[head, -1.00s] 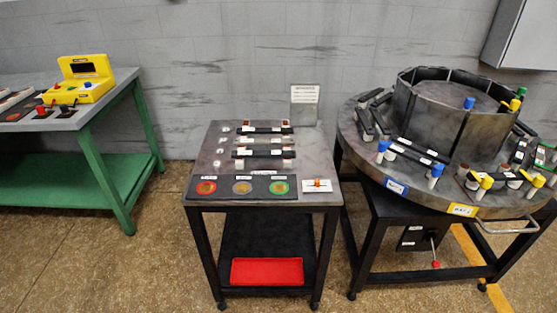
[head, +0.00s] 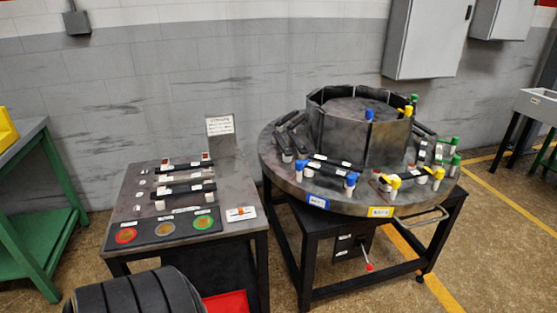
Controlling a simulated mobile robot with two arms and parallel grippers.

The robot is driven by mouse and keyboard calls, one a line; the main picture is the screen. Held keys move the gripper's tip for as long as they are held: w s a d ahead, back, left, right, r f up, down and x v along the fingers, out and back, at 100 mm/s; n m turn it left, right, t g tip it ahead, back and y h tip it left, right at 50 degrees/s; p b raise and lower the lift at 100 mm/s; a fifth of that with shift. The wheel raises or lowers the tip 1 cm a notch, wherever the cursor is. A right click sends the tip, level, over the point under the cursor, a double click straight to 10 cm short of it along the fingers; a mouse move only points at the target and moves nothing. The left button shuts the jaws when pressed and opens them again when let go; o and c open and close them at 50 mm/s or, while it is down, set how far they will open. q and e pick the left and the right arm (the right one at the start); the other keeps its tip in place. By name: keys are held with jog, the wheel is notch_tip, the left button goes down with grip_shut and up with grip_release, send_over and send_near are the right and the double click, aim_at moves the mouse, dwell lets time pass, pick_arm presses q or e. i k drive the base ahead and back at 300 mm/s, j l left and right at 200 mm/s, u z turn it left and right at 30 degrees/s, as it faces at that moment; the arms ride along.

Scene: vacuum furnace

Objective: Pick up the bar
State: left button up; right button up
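Two dark bars lie across the top of the small grey table, a rear bar (head: 178,168) and a front bar (head: 184,190). They rest on small light-coloured supports and carry white labels. More dark bars lie on the round turntable, one at its front left (head: 330,166) between blue-capped posts. Which bar the task means cannot be told from this view. Neither of my grippers is in view.
A dark panel with red, orange and green discs (head: 164,231) lies at the small table's (head: 239,227) front. The round turntable (head: 283,187) stands close to its right, with a gap between. A green table (head: 30,205) is at left. Floor is clear at front right.

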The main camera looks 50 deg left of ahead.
aim_at(169, 193)
jog(key=k+j+z, duration=0.4)
jog(key=j, duration=0.3)
jog(key=k+j+z, duration=0.35)
jog(key=j, duration=0.35)
jog(key=k+j+z, duration=0.4)
jog(key=k+j, duration=0.05)
jog(key=j, duration=0.1)
